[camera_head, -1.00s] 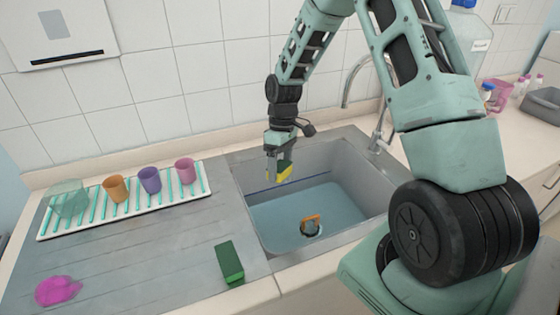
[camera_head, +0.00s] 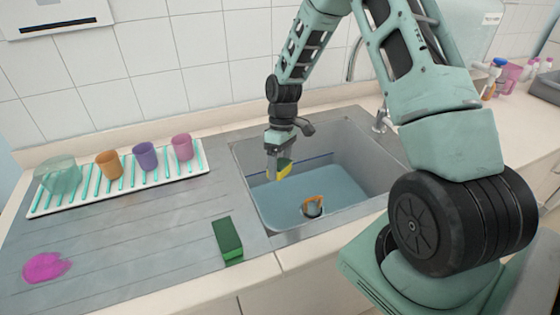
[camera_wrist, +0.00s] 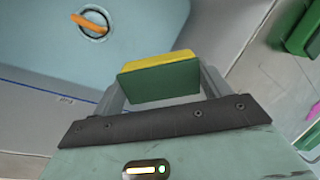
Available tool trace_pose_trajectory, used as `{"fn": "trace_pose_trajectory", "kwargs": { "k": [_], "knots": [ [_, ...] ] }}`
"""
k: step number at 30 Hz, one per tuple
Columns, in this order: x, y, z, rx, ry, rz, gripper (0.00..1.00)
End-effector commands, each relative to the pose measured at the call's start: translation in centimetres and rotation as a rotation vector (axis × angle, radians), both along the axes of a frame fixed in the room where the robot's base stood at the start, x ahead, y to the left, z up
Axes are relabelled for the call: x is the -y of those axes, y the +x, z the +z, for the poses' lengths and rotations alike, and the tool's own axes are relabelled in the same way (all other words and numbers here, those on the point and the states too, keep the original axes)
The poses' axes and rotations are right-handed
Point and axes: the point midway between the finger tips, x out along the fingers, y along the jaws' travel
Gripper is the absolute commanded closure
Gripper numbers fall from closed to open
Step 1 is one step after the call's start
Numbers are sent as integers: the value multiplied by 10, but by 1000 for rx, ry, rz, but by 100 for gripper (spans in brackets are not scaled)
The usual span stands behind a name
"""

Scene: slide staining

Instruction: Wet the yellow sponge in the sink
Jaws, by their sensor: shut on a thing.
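My gripper (camera_head: 278,165) is shut on the yellow sponge (camera_head: 284,170), which has a green layer on one side. In the wrist view the sponge (camera_wrist: 158,80) sits between the two fingers, green face towards the camera and yellow edge beyond it. The gripper points down inside the left part of the sink (camera_head: 372,160). Blue water (camera_head: 270,205) covers the sink's bottom. The sponge appears above the water; whether it touches the surface I cannot tell.
An orange-handled item (camera_head: 313,206) is in the water. Several cups stand on a white rack (camera_head: 122,190) at the back left. The tap (camera_head: 380,118) rises behind the sink.

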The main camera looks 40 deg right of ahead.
Motion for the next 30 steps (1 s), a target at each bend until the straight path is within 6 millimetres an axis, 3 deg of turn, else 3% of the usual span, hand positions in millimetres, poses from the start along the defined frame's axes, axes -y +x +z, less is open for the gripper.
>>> {"fn": "trace_pose_trajectory", "kwargs": {
  "k": [30],
  "knots": [
    [0,0,-101,0,0,1,42]
  ]
}}
